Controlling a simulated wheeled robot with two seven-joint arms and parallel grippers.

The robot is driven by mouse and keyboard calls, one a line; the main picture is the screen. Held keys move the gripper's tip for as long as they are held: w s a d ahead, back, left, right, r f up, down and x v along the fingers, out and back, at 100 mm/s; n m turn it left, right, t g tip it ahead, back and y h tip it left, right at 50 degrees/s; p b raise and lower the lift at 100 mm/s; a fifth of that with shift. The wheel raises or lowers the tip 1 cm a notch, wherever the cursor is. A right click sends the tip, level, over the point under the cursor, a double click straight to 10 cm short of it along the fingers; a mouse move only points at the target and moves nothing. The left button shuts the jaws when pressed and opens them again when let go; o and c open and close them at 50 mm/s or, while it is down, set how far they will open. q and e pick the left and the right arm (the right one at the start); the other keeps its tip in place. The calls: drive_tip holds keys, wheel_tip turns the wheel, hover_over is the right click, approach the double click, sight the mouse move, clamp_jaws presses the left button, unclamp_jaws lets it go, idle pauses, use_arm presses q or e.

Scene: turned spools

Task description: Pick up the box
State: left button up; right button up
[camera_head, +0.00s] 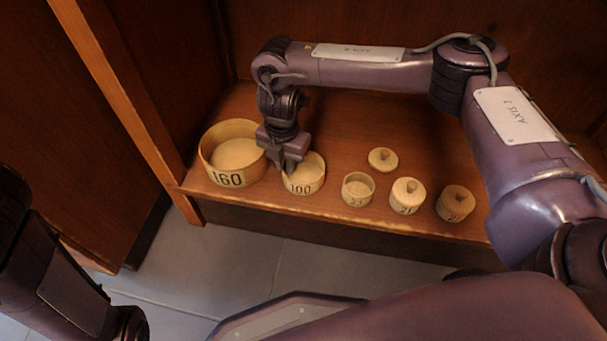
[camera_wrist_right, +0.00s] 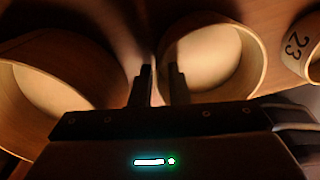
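Several round wooden boxes stand in a row on a wooden shelf. The box marked 100 (camera_head: 305,184) is open on top and stands second from the left. My right gripper (camera_head: 288,168) points down at its left rim. In the right wrist view, the two fingers (camera_wrist_right: 161,86) are close together, one on each side of the left wall of this box (camera_wrist_right: 215,62). I cannot tell whether they touch the wall. My left arm shows at the lower left of the head view; its gripper is out of view.
The larger open box marked 160 (camera_head: 229,178) stands close on the left. A wooden upright (camera_head: 125,85) bounds the shelf (camera_head: 335,125) on the left.

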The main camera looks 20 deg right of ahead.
clamp_jaws()
